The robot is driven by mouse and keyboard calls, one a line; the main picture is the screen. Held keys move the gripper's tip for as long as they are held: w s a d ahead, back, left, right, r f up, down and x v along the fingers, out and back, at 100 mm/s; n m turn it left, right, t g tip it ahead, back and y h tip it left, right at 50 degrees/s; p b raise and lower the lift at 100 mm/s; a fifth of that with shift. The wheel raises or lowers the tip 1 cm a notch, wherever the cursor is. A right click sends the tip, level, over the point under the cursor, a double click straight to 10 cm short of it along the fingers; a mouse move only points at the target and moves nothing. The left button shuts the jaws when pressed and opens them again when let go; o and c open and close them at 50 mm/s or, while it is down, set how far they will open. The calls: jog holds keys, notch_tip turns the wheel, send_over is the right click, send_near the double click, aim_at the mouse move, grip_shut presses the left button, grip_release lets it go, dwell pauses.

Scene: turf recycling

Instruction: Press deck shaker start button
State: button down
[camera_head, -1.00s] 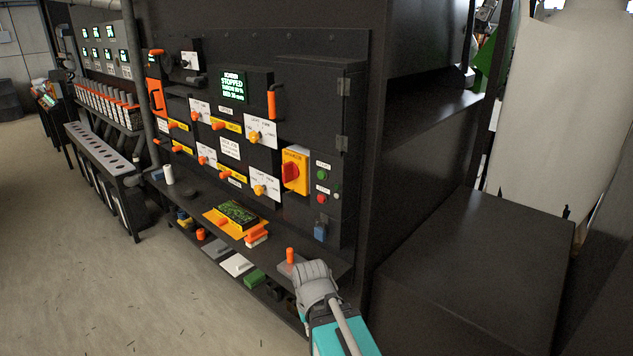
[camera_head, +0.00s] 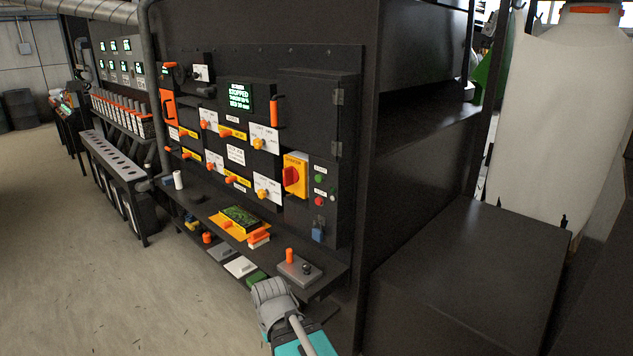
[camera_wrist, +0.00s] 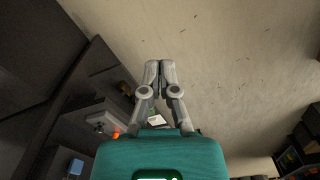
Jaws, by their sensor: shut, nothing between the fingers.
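A dark control panel carries a green button (camera_head: 319,180) under a small white label, with a red button (camera_head: 319,201) below it. The label lettering is too small to read surely, so I cannot confirm which is the deck shaker start. A yellow box with a red rotary switch (camera_head: 291,175) is just left of them. My gripper (camera_head: 268,287) is low in front of the shelf, below and left of the buttons and well apart from them. In the wrist view my gripper (camera_wrist: 160,66) is shut and empty, its fingertips together over the bare floor.
A shelf under the panel holds a grey block (camera_head: 297,272) with an orange peg and a black knob, and a yellow tray (camera_head: 226,228). A blue item (camera_head: 317,235) hangs below the buttons. A large dark box (camera_head: 460,270) stands at right. Floor at left is clear.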

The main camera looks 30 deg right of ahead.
aim_at(318, 179)
jog(key=w+d+r+m+t+y, duration=0.1)
jog(key=w+r+t, duration=0.25)
jog(key=w, duration=0.55)
jog(key=w+d+r+m+t, duration=0.15)
jog(key=w+t, duration=0.25)
jog(key=w, duration=0.5)
jog(key=w+r+m+t+y, duration=0.1)
jog(key=w+r+m+t, duration=0.2)
jog(key=w, duration=0.6)
jog(key=w+d+r+m+t+h, duration=0.4)
jog(key=w+d+r+m+h, duration=0.1)
jog(key=d, duration=0.4)
jog(key=w+d+r+m+t+h+b, duration=0.1)
jog(key=w+d+r+m+t+h, duration=0.3)
jog(key=d, duration=0.6)
jog(key=w+r+m+h, duration=0.1)
jog(key=w+r+m, duration=0.1)
jog(key=w+r, duration=0.1)
jog(key=shift+r+h, duration=0.4)
jog(key=shift+r, duration=0.5)
jog(key=shift+w+d, duration=0.1)
jog(key=shift+d, duration=0.1)
jog(key=w+d, duration=0.3)
jog(key=d, duration=0.5)
